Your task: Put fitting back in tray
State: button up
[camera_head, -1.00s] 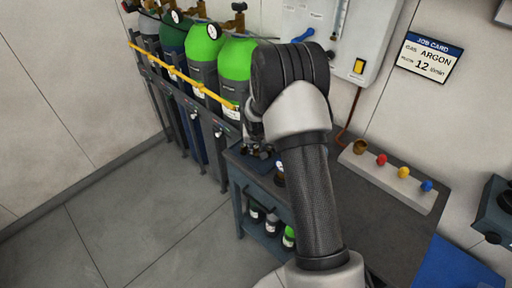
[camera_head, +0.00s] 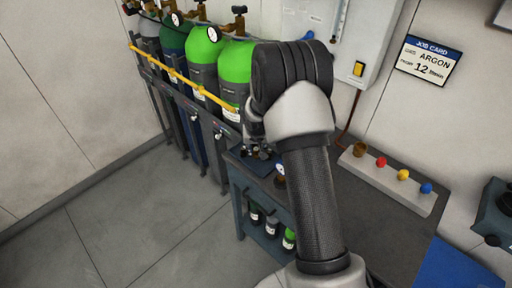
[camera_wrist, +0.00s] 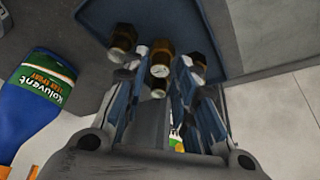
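My gripper (camera_wrist: 163,72) points at a blue tray (camera_wrist: 203,14) in the wrist view. Its two fingers stand apart, with a brass fitting (camera_wrist: 161,60) with a pale end between their tips. I cannot tell whether the fingers touch this fitting or only stand around it. A second brass fitting (camera_wrist: 122,40) is to its left, and a darker one (camera_wrist: 197,62) is partly behind the right finger. In the head view the tray (camera_head: 262,166) shows small and dark on the bench's left end; my arm hides most of the gripper.
The grey bench (camera_head: 365,222) carries a strip (camera_head: 390,185) with coloured knobs. Gas cylinders (camera_head: 236,75) stand behind a yellow bar at the left. Floor is clear at lower left.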

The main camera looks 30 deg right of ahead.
jog(key=s+a+r+n+p, duration=0.1)
jog(key=s+a+r, duration=0.2)
jog(key=s+r, duration=0.45)
jog(key=s+a+r, duration=0.4)
jog(key=r, duration=0.6)
jog(key=s+a+r+n+p, duration=0.1)
jog(key=s+a+r, duration=0.3)
jog(key=r, duration=0.5)
jog(key=s+a+r+n+y, duration=0.1)
jog(key=s+a, duration=0.2)
jog(key=s, duration=0.7)
jog(key=s+a+r+n, duration=0.2)
jog(key=s+a, duration=0.1)
jog(key=s, duration=0.7)
jog(key=shift+s+r+t+y, duration=0.2)
jog(key=shift+t+y, duration=0.1)
jog(key=shift+y, duration=0.1)
jog(key=shift+d, duration=0.2)
